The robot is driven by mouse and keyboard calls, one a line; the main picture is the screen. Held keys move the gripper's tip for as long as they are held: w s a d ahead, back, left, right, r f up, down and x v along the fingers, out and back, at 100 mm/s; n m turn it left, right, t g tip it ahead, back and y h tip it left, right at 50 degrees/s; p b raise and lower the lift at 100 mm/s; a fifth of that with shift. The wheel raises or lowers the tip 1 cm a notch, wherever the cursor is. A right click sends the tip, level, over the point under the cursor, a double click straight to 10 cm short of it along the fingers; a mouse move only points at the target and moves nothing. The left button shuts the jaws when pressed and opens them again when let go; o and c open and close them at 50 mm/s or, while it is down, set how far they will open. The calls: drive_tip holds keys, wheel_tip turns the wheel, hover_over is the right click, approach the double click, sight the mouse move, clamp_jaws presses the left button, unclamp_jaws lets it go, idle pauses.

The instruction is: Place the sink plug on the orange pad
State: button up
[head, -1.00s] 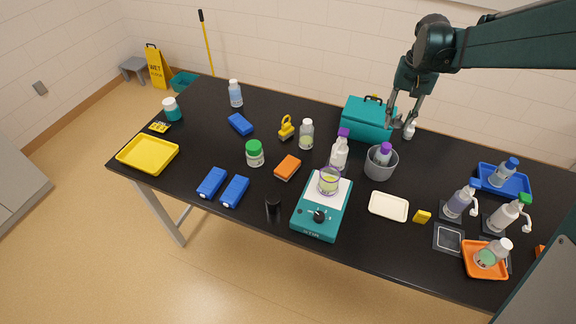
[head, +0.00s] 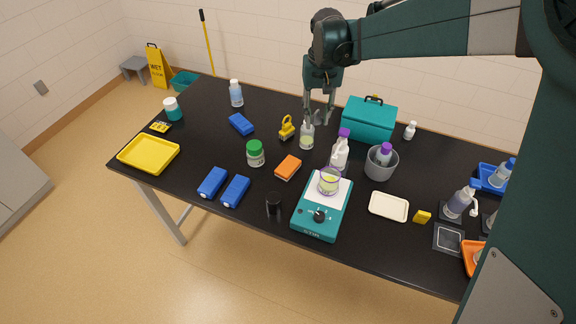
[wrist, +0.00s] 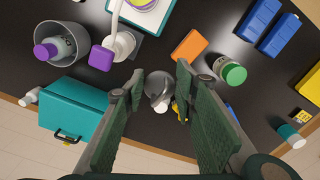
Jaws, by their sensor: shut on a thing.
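My gripper (head: 318,120) is in the air above the back middle of the table. In the wrist view its fingers (wrist: 160,72) are shut on a small grey rounded thing, which I take for the sink plug (wrist: 157,84). The orange pad (head: 288,167) is a flat block lying on the table, nearer the front than my gripper. It also shows in the wrist view (wrist: 188,47), above and right of the fingertips. Nothing rests on it.
A white-capped clear bottle (head: 307,137) stands close below my gripper. Blue blocks (head: 213,182), a yellow tray (head: 148,153) and a teal box (head: 369,120) stand around.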

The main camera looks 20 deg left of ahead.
drive_tip(key=s+a+n, duration=0.2)
drive_tip(key=s+a, duration=0.3)
drive_tip(key=a, duration=0.3)
hover_over(289, 168)
wheel_tip(289, 168, down, 10)
drive_tip(key=shift+a+f, duration=0.1)
drive_tip(key=shift+f, duration=0.4)
drive_tip(key=shift+f, duration=3.15)
drive_tip(key=shift+f, duration=1.85)
drive_tip(key=shift+f, duration=0.1)
